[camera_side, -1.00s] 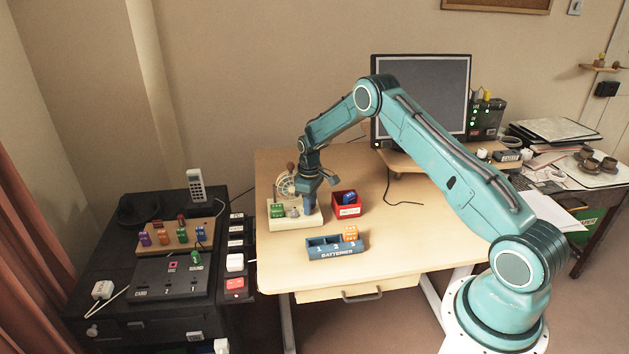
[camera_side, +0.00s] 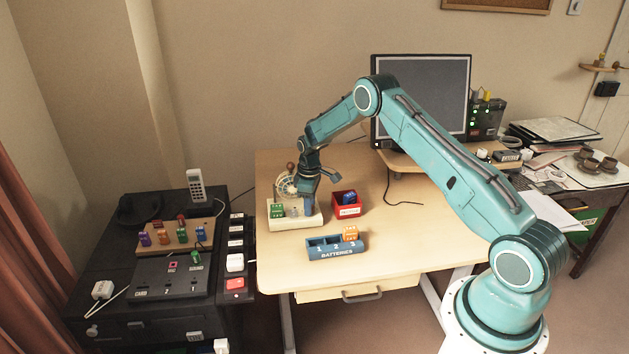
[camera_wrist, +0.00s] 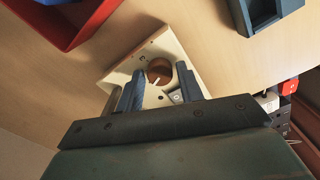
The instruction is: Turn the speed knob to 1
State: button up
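The cream control board (camera_side: 284,224) stands at the left of the desk, with a green battery block (camera_side: 277,210) and a small fan (camera_side: 285,187). My gripper (camera_side: 308,209) points down over the board's right part and hides what lies under it. In the wrist view the board (camera_wrist: 176,45) carries a round brown knob (camera_wrist: 158,70) with a white pointer line. My gripper's two fingers (camera_wrist: 160,73) stand apart, one on each side of the knob. I cannot tell whether they touch it. The number by the pointer is too small to read.
A red bin (camera_side: 348,210) with a blue block stands just right of the board. A blue battery tray (camera_side: 322,252) with an orange block is in front. A black cabinet (camera_side: 150,220) with coloured blocks is at left. The desk's front right is clear.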

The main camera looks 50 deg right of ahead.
jog(key=shift+r, duration=0.1)
notch_tip(320, 180, up, 14)
jog(key=shift+f, duration=0.2)
dwell(0.7)
jog(key=shift+r, duration=0.1)
jog(key=s+a+r+m+t, duration=0.1)
jog(key=s+a+r, duration=0.6)
jog(key=r, duration=0.4)
jog(key=s+a+r+m+t, duration=0.1)
jog(key=s+a+r+t, duration=0.1)
jog(key=s+a+r, duration=0.65)
jog(key=s+a+r+m+t, duration=0.1)
jog(key=s+a, duration=0.1)
jog(key=s, duration=0.8)
jog(key=s+a+r+m+t, duration=0.1)
jog(key=s+a, duration=0.2)
jog(key=s, duration=0.8)
jog(key=shift+m+t, duration=0.3)
